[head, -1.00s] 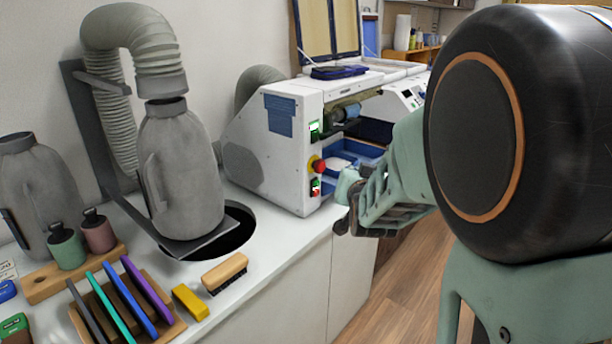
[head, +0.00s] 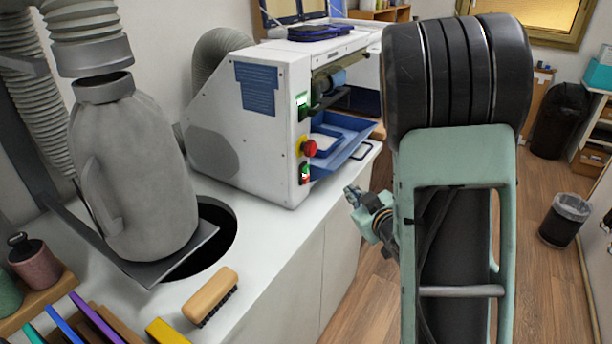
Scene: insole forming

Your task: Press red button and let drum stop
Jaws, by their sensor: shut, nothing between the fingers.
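The white machine (head: 228,150) stands on the counter with its front facing right. On its front edge is a red mushroom button (head: 310,148) on a yellow base. A green-lit switch (head: 302,100) is above it and a smaller red and green switch (head: 305,172) is below it. A roller drum (head: 335,78) shows partly inside the opening; I cannot tell whether it turns. My gripper (head: 352,194) is shut and empty, in front of the counter edge, below and to the right of the button and apart from it. My arm hides the machine's right part.
A blue tray (head: 345,135) juts from the machine's front. A wooden brush (head: 210,297) and a yellow block (head: 165,332) lie nearer. The floor to the right is open around a bin (head: 565,220).

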